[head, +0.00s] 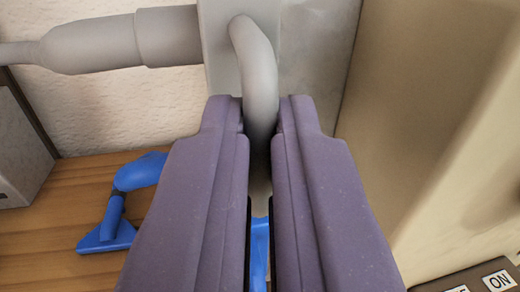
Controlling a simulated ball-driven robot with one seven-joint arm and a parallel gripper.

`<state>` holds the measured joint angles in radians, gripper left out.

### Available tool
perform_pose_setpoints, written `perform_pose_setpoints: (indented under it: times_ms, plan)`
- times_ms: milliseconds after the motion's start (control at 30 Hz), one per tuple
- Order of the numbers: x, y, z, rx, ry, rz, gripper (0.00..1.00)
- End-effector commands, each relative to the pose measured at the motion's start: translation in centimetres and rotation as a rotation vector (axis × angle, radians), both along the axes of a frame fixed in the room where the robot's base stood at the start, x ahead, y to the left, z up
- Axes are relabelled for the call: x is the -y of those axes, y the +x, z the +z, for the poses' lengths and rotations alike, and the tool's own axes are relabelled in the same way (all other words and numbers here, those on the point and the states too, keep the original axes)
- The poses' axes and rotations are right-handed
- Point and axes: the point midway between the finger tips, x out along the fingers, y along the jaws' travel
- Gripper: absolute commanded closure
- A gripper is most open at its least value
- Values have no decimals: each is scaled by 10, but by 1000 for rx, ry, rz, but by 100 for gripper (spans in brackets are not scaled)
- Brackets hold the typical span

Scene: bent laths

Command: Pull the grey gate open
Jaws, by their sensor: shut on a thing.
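The grey gate (313,72) stands upright at the top middle of the head view. A curved grey handle (254,58) sticks out from its left edge plate and bends down toward me. My gripper (261,125) comes up from the bottom with two purple fingers on either side of the handle. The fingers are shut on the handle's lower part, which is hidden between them. The gate's lower part is hidden behind the fingers. I cannot tell how far the gate stands open.
A grey pipe-like bar (95,45) runs left from the gate's edge. A blue object (125,195) lies on the wooden surface (60,240) at left. A beige panel (440,120) rises close on the right, above a dark strip with an "ON" label (499,281). A grey box (20,145) stands far left.

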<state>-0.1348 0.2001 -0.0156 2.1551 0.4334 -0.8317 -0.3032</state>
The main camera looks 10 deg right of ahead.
Motion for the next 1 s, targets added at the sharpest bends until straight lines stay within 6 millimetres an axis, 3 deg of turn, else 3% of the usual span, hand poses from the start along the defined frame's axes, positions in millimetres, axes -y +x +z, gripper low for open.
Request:
perform_pose_setpoints:
  times_ms: [767,867,1000]
  plan:
    - [0,0,0,1,0,0,100]
    - [0,-7,0,2,1,1,100]
    - [0,-33,-1,3,0,0,100]
